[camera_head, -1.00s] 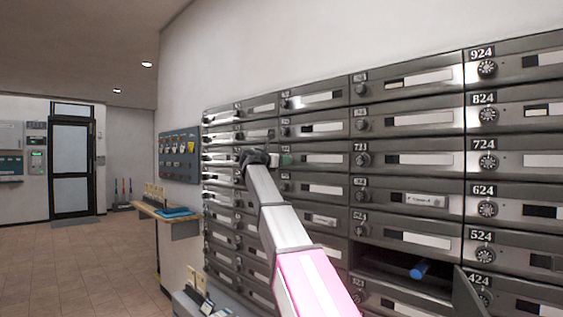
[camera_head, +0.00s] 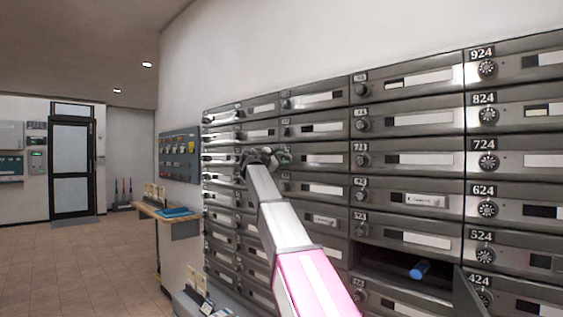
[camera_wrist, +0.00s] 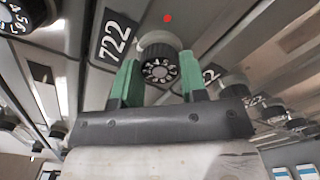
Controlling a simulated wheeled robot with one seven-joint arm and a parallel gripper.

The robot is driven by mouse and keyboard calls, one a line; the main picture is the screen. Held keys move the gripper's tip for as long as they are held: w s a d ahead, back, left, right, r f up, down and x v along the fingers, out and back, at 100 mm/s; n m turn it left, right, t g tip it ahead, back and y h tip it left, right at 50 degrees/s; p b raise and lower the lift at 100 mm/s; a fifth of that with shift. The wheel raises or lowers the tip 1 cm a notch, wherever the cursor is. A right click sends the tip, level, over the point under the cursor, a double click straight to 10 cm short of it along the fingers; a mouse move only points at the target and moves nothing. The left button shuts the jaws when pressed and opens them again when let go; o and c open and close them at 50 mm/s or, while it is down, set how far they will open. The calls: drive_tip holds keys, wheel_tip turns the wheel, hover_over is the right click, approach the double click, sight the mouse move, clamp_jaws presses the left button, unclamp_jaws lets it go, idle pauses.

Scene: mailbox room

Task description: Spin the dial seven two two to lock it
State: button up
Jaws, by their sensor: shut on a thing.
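The dial (camera_wrist: 160,68) beside the "722" label (camera_wrist: 113,38) is black with white numbers. It sits between the two green fingers of my gripper (camera_wrist: 160,80) in the wrist view, one finger on each side. My gripper is shut on this dial. In the head view my gripper (camera_head: 270,158) is at the mailbox wall, in the row level with the 724 box, and its hand hides the dial there. The door of the 722 box looks flush with its neighbours, though my arm covers part of it.
A mailbox with a blue item (camera_head: 419,270) inside stands open at lower right, its door (camera_head: 466,295) swung out. A shelf (camera_head: 172,221) and a key panel (camera_head: 179,156) are at left. Other dials (camera_wrist: 28,18) are close to my gripper. The floor (camera_head: 80,265) at left is clear.

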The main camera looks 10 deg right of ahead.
drive_tip(key=m, duration=1.2)
drive_tip(key=shift+m, duration=0.4)
drive_tip(key=m, duration=1.2)
drive_tip(key=shift+m, duration=0.3)
drive_tip(key=o, duration=0.9)
